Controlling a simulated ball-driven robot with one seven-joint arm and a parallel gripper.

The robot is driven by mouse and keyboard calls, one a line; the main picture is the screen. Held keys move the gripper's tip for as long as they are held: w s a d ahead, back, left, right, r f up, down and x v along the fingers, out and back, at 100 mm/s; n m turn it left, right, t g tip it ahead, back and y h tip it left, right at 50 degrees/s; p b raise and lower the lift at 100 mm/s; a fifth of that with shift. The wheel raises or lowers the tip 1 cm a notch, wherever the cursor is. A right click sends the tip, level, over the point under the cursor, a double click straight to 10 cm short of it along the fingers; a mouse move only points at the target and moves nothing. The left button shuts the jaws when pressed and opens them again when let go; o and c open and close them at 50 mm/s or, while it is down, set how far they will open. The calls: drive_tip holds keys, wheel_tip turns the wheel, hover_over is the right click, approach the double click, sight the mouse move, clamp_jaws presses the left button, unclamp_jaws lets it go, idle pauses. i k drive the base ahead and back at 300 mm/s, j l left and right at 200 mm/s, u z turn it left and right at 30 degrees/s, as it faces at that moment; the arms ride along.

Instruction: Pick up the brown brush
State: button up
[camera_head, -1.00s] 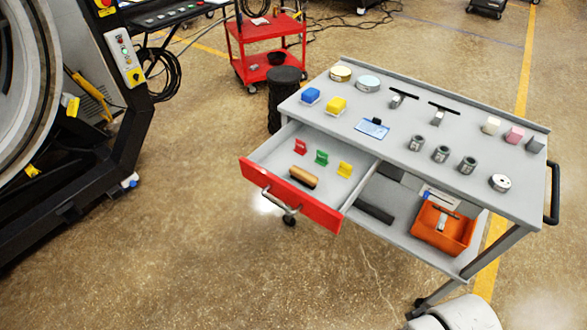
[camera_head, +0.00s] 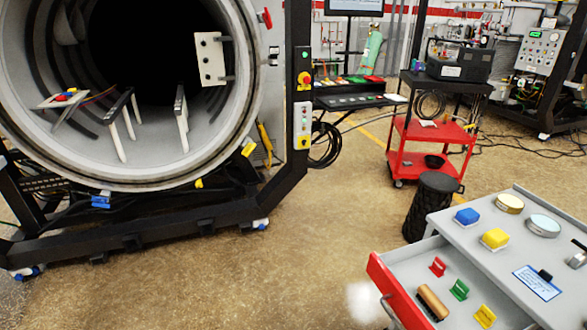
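A brown brush (camera_head: 433,301) with a dark edge lies in the open drawer of the grey cart at the lower right, close to the red drawer front (camera_head: 392,290). Red (camera_head: 438,266), green (camera_head: 459,289) and yellow (camera_head: 485,316) clips stand in the drawer to its right, apart from it. The brush is in plain view. My gripper is not in view.
The cart top (camera_head: 480,261) holds blue and yellow blocks and round tins. A black ribbed bin (camera_head: 431,207) stands behind the cart. The furnace (camera_head: 250,90) fills the left. A red trolley (camera_head: 402,150) stands behind. Open floor lies at centre.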

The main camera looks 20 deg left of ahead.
sight(432, 302)
drive_tip(key=i+l+u, duration=0.15)
drive_tip(key=i+u, duration=0.25)
drive_tip(key=i+l+u, duration=0.35)
drive_tip(key=i, duration=0.2)
